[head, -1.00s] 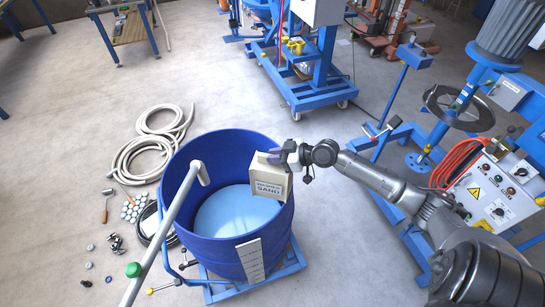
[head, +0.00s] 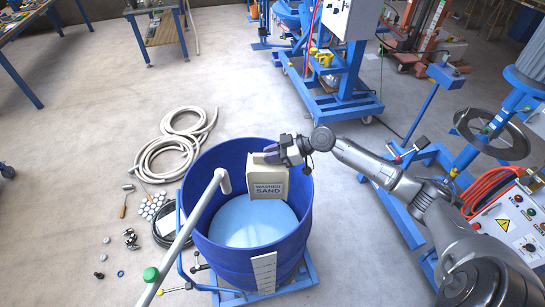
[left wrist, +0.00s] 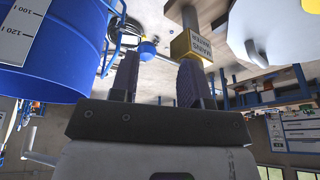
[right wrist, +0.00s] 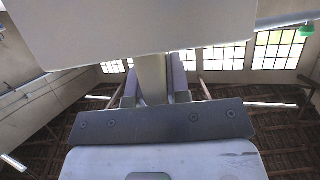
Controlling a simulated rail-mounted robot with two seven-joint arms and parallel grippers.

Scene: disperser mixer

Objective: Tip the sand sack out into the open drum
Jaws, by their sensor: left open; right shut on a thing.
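The open blue drum (head: 225,268) stands on a blue wheeled frame, with a pale blue surface inside (head: 245,222). The beige sand sack (head: 268,186), labelled WASHED SAND, hangs roughly upright over the drum's far right part. My right gripper (head: 283,152) is shut on the narrow part at its top. In the right wrist view, the pale sack (right wrist: 140,28) fills the top and its neck (right wrist: 152,78) sits between the fingers. My left gripper (left wrist: 157,70) is outside the head view, open and empty. The drum's scaled side (left wrist: 60,50) shows upside down in the left wrist view.
A grey angled pipe (head: 190,222) with a green knob crosses the drum's left rim. A blue machine with a control panel (head: 510,222) stands right. Floor behind the drum is clear.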

